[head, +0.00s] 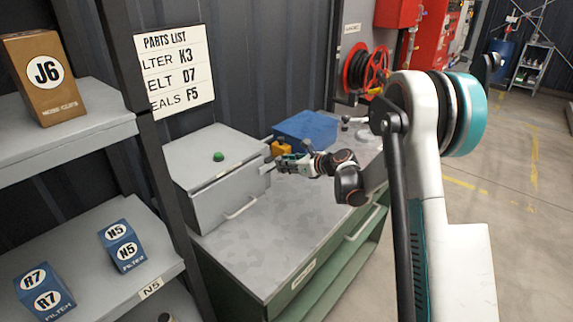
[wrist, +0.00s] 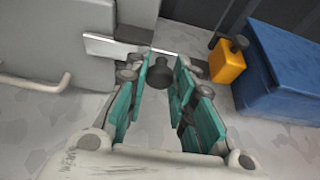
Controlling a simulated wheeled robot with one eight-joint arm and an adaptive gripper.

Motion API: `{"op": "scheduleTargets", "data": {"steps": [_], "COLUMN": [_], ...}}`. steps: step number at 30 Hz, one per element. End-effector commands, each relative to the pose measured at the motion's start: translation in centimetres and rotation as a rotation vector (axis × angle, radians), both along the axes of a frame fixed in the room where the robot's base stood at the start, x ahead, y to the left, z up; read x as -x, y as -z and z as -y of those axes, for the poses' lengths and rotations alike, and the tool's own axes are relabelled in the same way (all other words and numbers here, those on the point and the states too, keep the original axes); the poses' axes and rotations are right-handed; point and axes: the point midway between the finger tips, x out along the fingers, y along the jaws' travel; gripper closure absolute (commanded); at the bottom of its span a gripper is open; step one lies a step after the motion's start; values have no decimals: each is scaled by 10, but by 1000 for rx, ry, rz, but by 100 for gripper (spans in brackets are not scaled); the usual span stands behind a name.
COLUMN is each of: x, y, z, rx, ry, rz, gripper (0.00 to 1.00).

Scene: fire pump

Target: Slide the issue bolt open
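The issue bolt shows in the wrist view as a pale flat bar (wrist: 112,46) along the side of a grey box, with a dark round knob (wrist: 159,74). The knob lies between the teal-padded fingers of my gripper (wrist: 164,68). The fingers are apart, with a gap visible on the knob's right; whether the left finger touches it I cannot tell. In the head view my gripper (head: 282,162) is at the right side of the grey box (head: 222,170), which has a green button on top. The bolt is hard to make out there.
A yellow block with a black top (wrist: 228,60) stands just right of my gripper, beside a blue box (wrist: 285,75). The grey bench top (head: 285,225) is clear in front. A shelf (head: 90,120) with cartons stands at left; a red hose reel (head: 362,72) is behind.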

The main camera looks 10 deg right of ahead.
Motion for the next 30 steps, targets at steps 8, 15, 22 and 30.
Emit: {"op": "scheduleTargets", "data": {"steps": [8,15,22,30], "x": [-6,-26,-27,-26], "y": [1,0,0,0], "z": [9,36,37,37], "rx": [0,0,0,1], "ry": [1,0,3,2], "rz": [-1,0,1,0], "gripper": [100,100,100,56]}}
